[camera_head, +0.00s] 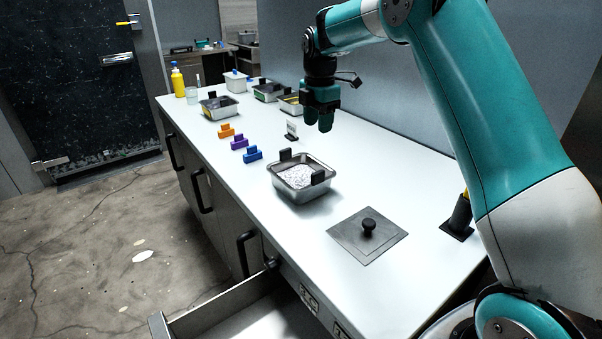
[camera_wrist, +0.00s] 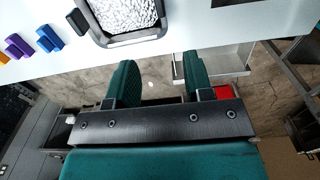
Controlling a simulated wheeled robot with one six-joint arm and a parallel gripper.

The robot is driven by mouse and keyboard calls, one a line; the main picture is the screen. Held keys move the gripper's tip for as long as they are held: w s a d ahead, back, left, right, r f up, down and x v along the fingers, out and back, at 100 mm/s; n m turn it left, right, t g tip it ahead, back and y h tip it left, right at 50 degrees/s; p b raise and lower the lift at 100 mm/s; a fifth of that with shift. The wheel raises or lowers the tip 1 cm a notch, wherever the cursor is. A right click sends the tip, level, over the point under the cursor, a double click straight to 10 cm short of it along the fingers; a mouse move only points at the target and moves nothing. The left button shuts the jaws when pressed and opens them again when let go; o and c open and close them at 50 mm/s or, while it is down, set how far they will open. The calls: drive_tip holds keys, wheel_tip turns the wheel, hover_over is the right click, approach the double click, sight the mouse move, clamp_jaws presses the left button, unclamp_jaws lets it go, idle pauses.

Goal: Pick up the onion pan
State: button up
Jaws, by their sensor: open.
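The onion pan (camera_head: 294,192) is a steel pan with black grips on two opposite sides and white chopped pieces inside. It stands upright on the white counter near the middle in the head view. It also shows at the top edge of the wrist view (camera_wrist: 124,41), partly cut off. My gripper (camera_head: 325,122) hangs above the counter, behind and a little right of the pan in the head view, apart from it. In the wrist view my gripper (camera_wrist: 158,70) has its two green fingers spread with nothing between them.
Orange (camera_head: 225,131), purple (camera_head: 239,142) and blue (camera_head: 253,154) blocks lie left of the pan. A grey lid with a black knob (camera_head: 367,233) lies in front. Other pans, including one (camera_head: 219,108), stand farther back. A drawer (camera_head: 240,312) hangs open below the counter.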

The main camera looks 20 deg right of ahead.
sight(318, 171)
wheel_tip(318, 171, down, 12)
drive_tip(key=p, duration=0.3)
drive_tip(key=shift+w+d+r, duration=0.1)
drive_tip(key=shift+d, duration=0.05)
drive_tip(key=shift+d+f+p, duration=0.15)
drive_tip(key=shift+f+p, duration=1.1)
drive_tip(key=shift+f, duration=1.55)
drive_tip(key=shift+c, duration=0.4)
clamp_jaws()
drive_tip(key=shift+r, duration=0.1)
